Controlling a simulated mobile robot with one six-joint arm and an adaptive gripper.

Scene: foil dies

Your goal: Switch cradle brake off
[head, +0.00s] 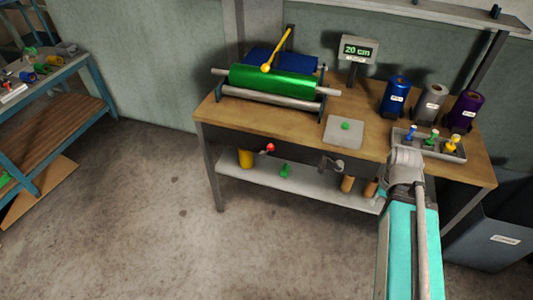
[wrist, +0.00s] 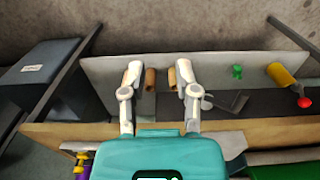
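A green foil roll (head: 270,79) lies in a dark cradle (head: 324,100) at the left of the workbench in the head view. A yellow lever (head: 279,47) with a round knob slants up over the roll, its knob just above the roll's left half. I cannot tell whether this lever is the brake. In the wrist view my gripper (wrist: 158,75) is open with nothing between its fingers, pointing down past the bench edge over the lower shelf. In the head view my arm reaches the bench's right part, well away from the cradle, and the fingers are not clear.
A display (head: 358,50) reads 20 cm. Blue (head: 396,95), grey (head: 430,101) and purple (head: 465,111) rolls stand behind a tray (head: 461,155) of small dies. The lower shelf (head: 220,156) holds a yellow cylinder (head: 245,158), a red-ended piece and brown tubes.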

